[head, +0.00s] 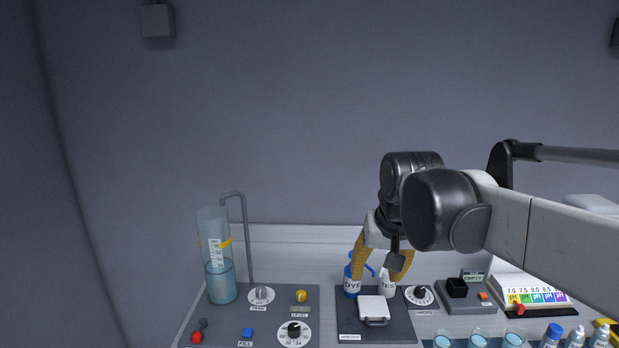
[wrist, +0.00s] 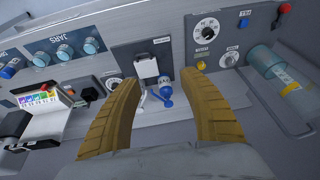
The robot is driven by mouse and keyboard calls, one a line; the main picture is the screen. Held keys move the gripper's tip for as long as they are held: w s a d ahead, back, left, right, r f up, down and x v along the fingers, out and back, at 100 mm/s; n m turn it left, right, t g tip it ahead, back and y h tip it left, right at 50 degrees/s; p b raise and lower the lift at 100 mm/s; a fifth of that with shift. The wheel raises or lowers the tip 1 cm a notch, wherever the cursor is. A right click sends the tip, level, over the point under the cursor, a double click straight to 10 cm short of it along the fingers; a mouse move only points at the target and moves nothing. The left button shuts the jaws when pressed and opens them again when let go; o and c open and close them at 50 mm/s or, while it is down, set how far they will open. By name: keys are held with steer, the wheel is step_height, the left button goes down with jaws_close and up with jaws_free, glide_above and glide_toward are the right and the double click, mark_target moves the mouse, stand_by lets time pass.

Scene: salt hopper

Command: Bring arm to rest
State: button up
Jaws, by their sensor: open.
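My arm reaches in from the right in the head view, with my gripper (head: 376,275) pointing down at the back of the bench. Its two tan fingers are spread apart with nothing held between them. A blue bottle marked DYE (head: 351,284) and a white bottle marked YES (head: 386,284) stand close to the fingertips. In the wrist view my gripper (wrist: 160,82) is wide open, and the blue bottle (wrist: 165,95) shows between the fingers. I cannot tell whether a finger touches either bottle.
A clear cylinder of blue liquid (head: 222,285) stands at the left beside a grey pipe (head: 246,240). A white-lidded device (head: 374,307) sits in front of the bottles. A black cup (head: 457,288), a colour chart (head: 536,296) and several jars are at the right. Space above the bench is clear.

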steer(key=s+d+f+t, duration=0.1)
steer(key=s+d+f, duration=0.1)
steer(key=s, duration=0.4)
steer(key=s+d+f+t, duration=0.1)
steer(key=s+d+f, duration=0.1)
steer(key=s+f, duration=0.2)
steer(key=s+d+f+t+b, duration=0.1)
steer(key=s+d+f, duration=0.1)
steer(key=s, duration=0.6)
steer(key=shift+f+h, duration=0.3)
steer(key=shift+f, duration=0.6)
steer(key=shift+w, duration=0.1)
